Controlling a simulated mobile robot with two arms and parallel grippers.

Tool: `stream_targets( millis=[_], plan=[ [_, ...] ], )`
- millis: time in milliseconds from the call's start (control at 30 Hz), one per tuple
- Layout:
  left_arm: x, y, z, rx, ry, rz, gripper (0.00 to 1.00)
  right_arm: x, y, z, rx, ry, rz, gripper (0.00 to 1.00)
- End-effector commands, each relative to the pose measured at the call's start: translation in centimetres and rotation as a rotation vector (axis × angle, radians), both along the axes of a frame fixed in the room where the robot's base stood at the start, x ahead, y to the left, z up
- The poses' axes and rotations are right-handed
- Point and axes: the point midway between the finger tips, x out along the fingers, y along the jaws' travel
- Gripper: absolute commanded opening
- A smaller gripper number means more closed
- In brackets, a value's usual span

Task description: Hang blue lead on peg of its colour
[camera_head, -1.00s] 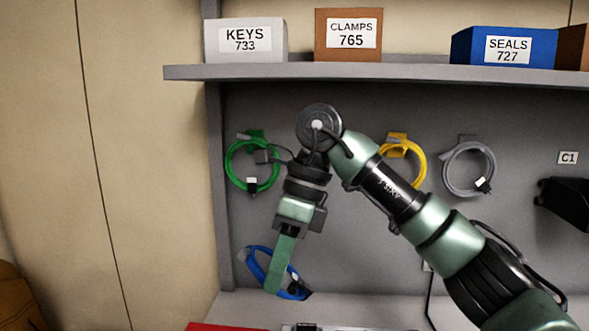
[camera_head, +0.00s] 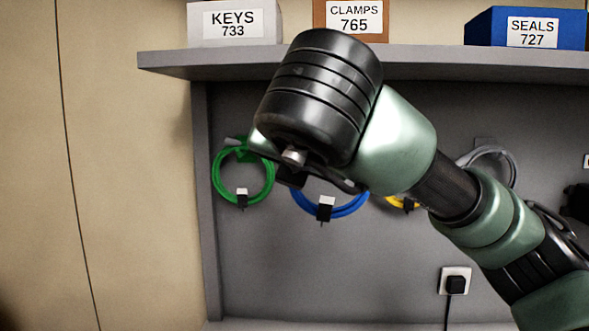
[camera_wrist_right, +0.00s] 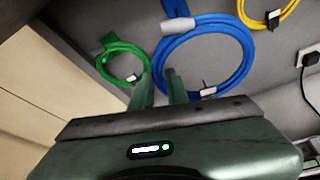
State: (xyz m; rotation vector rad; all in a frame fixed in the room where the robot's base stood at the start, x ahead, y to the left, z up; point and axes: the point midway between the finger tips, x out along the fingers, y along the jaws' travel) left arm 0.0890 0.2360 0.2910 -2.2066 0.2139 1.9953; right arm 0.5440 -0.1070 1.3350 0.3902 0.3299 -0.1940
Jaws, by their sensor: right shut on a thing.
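The blue lead (camera_wrist_right: 235,80) is a coil with a grey end and a white-and-black tag. It is up against the grey back panel, between the green and yellow leads. My right gripper (camera_wrist_right: 162,84) is shut on the left side of its coil. The blue peg (camera_wrist_right: 177,8) shows just above the coil in the right wrist view, with the grey end overlapping it. I cannot tell whether the coil is around the peg. In the head view my right arm hides the peg and the gripper; only the lower part of the blue lead (camera_head: 350,209) shows. My left gripper is not in view.
A green lead (camera_head: 217,178) hangs at the left, near the side wall of the bay. A yellow lead (camera_wrist_right: 264,22) and a grey lead (camera_head: 513,170) are to the right. The shelf (camera_head: 430,62) with labelled boxes juts out above. A socket (camera_head: 455,274) is low on the panel.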

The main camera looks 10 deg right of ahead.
Motion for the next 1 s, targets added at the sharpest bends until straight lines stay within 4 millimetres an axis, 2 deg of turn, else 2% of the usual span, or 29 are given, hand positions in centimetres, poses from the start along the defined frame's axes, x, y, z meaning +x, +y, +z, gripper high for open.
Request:
stream_targets(
  millis=[1000],
  plan=[
    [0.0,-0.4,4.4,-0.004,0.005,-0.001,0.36,5.8,-1.7,0.0,-0.002,0.006,0.002,0.00]
  ],
)
